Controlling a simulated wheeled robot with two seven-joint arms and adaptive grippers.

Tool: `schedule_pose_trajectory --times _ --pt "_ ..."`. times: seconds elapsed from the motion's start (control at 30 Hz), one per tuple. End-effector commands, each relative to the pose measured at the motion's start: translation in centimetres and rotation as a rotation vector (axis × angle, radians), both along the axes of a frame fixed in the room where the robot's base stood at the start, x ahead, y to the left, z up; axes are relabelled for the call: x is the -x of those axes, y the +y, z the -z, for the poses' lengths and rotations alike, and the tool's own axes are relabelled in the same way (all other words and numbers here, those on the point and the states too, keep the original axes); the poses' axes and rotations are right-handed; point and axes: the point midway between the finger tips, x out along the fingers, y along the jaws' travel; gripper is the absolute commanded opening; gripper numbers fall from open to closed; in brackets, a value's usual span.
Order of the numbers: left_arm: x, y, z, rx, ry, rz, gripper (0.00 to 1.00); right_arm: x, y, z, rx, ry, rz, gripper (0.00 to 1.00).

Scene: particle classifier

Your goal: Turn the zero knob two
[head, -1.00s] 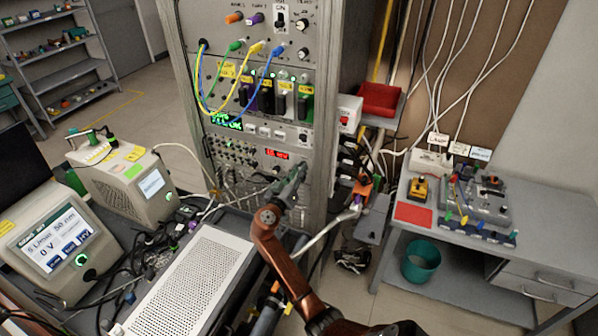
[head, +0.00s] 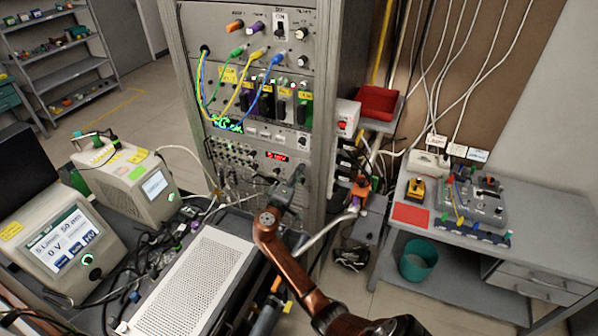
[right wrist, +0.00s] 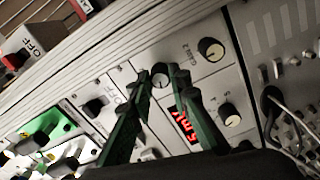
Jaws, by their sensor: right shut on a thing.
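My right gripper (right wrist: 159,72) is at the rack panel, with its two dark green fingers on either side of a small knob (right wrist: 160,81). It is shut on this knob, which the fingertips partly cover. The small lettering near the knob is hard to read. A red lit display (right wrist: 185,124) sits just below the fingertips in the right wrist view. In the head view the right gripper (head: 297,178) reaches the rack's lower right side, beside the red display (head: 277,156); the knob is hidden there. My left gripper is not in view.
Two more cream-capped knobs (right wrist: 210,49) are close to the right finger. Coloured cables (head: 240,80) hang on the upper rack (head: 325,60). A white perforated box (head: 190,280) lies in front of the rack. A grey desk (head: 530,265) stands at the right.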

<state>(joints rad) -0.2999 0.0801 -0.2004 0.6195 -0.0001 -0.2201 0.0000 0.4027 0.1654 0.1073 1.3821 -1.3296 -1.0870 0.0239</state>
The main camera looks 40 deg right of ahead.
Motion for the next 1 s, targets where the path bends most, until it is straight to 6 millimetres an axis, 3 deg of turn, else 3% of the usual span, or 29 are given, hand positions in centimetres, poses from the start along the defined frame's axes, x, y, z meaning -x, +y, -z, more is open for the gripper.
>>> schedule_pose_trajectory --times 0.4,0.97,1.0 --pt "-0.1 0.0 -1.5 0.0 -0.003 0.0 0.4 -0.1 0.1 -0.1 0.092 0.177 -0.002 0.0" --pt "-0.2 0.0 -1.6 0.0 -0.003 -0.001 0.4 -0.1 0.1 0.0 0.106 0.204 -0.002 0.0" --pt "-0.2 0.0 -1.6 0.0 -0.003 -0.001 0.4 -0.1 0.1 0.0 0.106 0.204 -0.002 0.18"
